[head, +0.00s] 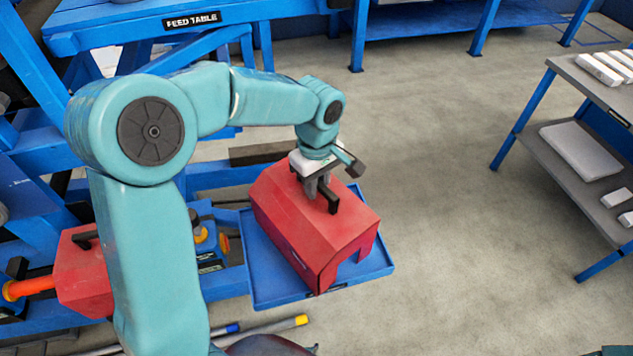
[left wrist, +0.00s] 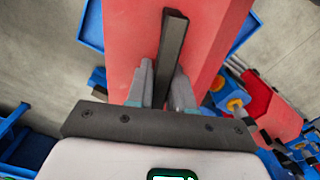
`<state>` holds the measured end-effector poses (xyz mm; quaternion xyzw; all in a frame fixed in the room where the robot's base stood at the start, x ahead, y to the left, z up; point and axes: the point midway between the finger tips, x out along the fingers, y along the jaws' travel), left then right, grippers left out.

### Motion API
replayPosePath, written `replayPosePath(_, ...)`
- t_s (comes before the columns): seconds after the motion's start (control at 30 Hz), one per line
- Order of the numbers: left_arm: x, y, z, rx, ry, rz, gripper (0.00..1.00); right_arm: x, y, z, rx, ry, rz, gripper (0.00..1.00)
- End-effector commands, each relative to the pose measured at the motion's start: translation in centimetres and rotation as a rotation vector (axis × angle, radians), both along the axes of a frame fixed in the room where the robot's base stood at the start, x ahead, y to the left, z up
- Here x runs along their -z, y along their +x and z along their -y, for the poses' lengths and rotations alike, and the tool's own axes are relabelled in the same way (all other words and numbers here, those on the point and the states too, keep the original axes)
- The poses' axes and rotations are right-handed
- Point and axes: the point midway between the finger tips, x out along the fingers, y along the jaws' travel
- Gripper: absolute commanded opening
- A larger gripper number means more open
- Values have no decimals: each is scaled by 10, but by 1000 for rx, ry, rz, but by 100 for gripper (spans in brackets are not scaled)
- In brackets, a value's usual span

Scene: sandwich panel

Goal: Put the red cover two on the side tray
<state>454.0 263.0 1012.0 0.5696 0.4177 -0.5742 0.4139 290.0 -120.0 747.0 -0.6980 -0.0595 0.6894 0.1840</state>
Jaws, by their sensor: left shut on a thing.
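A red cover (head: 305,235) with a black bar handle (head: 327,196) sits on or just above the blue side tray (head: 263,293); a gap under it cannot be told. My left gripper (head: 322,187) is above the cover and shut on its handle. In the left wrist view, the gripper's fingers (left wrist: 163,88) close around the dark handle (left wrist: 173,45), with the red cover (left wrist: 130,40) beneath. A second red cover (head: 82,280) with a black handle is at the left, partly hidden behind my left arm. My right gripper is not in view.
The blue feed table (head: 130,30) stands at the top left. A grey bench with blue legs (head: 590,165) holding white slabs stands at the right. A rod with a yellow end (head: 285,325) lies near the tray's front. The floor (head: 450,200) between tray and bench is clear.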

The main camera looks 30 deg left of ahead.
Motion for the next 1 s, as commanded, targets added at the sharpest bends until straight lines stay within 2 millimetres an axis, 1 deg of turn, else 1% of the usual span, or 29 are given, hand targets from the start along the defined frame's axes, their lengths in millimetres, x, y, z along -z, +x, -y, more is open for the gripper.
replayPosePath(0.17,3,0,0,0,0,2,0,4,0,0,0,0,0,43)
replayPosePath(0.2,3,0,0,0,0,1,28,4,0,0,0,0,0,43)
replayPosePath(0.27,3,0,0,0,0,0,47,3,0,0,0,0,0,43)
replayPosePath(0.53,2,0,0,1,0,0,47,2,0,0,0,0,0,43)
replayPosePath(0.63,-4,0,0,0,0,1,47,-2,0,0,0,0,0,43)
replayPosePath(0.67,-6,1,0,0,0,3,47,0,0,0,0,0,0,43)
replayPosePath(0.77,-24,1,0,1,1,7,47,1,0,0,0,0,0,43)
replayPosePath(1.0,-81,2,0,1,0,6,47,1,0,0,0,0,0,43)
